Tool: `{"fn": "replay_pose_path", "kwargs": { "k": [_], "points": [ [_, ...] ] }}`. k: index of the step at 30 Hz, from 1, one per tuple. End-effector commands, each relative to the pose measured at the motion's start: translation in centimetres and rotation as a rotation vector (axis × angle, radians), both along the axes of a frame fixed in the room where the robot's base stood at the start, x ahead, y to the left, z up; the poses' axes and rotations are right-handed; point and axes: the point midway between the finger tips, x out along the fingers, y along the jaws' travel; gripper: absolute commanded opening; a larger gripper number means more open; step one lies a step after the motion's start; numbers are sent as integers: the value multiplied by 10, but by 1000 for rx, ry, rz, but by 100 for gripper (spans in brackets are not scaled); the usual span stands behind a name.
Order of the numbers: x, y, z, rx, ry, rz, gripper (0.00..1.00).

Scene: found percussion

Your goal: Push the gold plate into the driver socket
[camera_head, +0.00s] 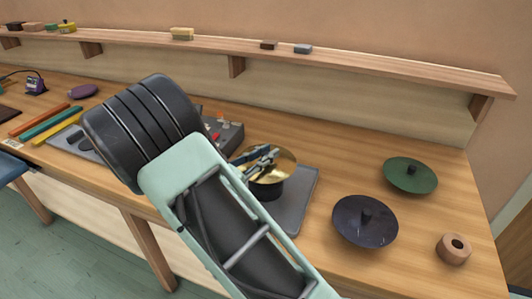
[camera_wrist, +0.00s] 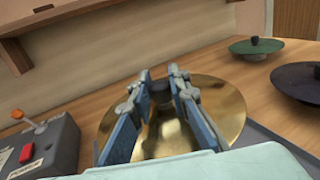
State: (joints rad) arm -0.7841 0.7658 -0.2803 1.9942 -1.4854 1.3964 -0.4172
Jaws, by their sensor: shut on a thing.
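The gold plate (camera_head: 286,160) is a shallow round disc with a dark knob in its middle, best seen in the wrist view (camera_wrist: 225,95). My gripper (camera_head: 263,158) is shut on this knob, with its blue-grey fingers on both sides of it in the wrist view (camera_wrist: 159,85). A black cylinder, which looks like the driver (camera_head: 270,190), stands directly beneath the plate on a grey base. Its socket is hidden by the plate. I cannot tell whether the plate touches it or how deep it sits. The plate looks roughly level.
A dark purple disc (camera_head: 365,220) and a green disc (camera_head: 410,175) with knobs lie to the right, near a tan ring (camera_head: 454,249). A grey control box (camera_wrist: 45,150) with a red button stands left of the plate. A shelf (camera_head: 300,60) runs along the wall.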

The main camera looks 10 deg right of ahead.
Motion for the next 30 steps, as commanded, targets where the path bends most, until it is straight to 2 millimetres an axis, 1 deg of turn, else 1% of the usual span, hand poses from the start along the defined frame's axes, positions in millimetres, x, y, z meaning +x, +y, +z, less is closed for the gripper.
{"fn": "replay_pose_path", "kwargs": {
  "k": [20,21,24,26,30],
  "points": [
    [0,0,-17,0,0,0,0],
    [0,0,-17,0,0,0,20],
    [0,0,-17,0,0,0,31],
    [0,0,-17,0,0,0,37],
    [0,0,-17,0,0,0,37]
  ]
}}
